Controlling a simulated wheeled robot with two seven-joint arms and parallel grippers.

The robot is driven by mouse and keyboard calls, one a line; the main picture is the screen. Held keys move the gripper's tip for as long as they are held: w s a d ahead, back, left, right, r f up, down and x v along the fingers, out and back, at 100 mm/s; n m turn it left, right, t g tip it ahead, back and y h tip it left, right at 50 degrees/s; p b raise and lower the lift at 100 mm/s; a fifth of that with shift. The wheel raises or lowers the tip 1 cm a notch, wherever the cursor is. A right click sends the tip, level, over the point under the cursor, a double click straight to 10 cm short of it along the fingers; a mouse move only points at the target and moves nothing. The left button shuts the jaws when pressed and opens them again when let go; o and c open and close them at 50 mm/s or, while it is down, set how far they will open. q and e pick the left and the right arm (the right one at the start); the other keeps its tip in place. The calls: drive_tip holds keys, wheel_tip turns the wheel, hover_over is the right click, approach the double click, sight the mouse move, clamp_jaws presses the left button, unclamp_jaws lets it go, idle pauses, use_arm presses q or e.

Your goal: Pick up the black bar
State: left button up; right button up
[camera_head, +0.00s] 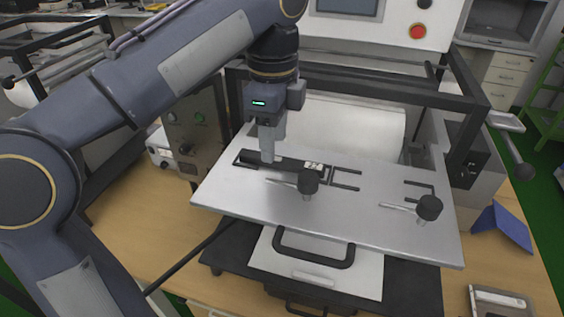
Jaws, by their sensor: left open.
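The black bar (291,164) lies on the metal plate (370,229) of the test machine, left of the plate's middle, with a small white label on it. My left gripper (268,160) points down over the bar's left part. It is open, its fingers at or just above the bar; I cannot tell whether they touch it. The fingers hide part of the bar. My right gripper is not in view.
Two black knobs with rods, one (308,182) just in front of the bar and one (429,207) at the right, stand up from the plate. A black frame (390,88) crosses behind. A black handle (313,256) is at the front. A blue object (502,228) lies on the right.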

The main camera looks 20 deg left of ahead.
sight(282, 163)
use_arm(q)
drive_tip(key=shift+s+f, duration=0.15)
drive_tip(key=shift+f, duration=1.35)
drive_tip(key=shift+c, duration=0.4)
clamp_jaws()
drive_tip(key=shift+r, duration=0.1)
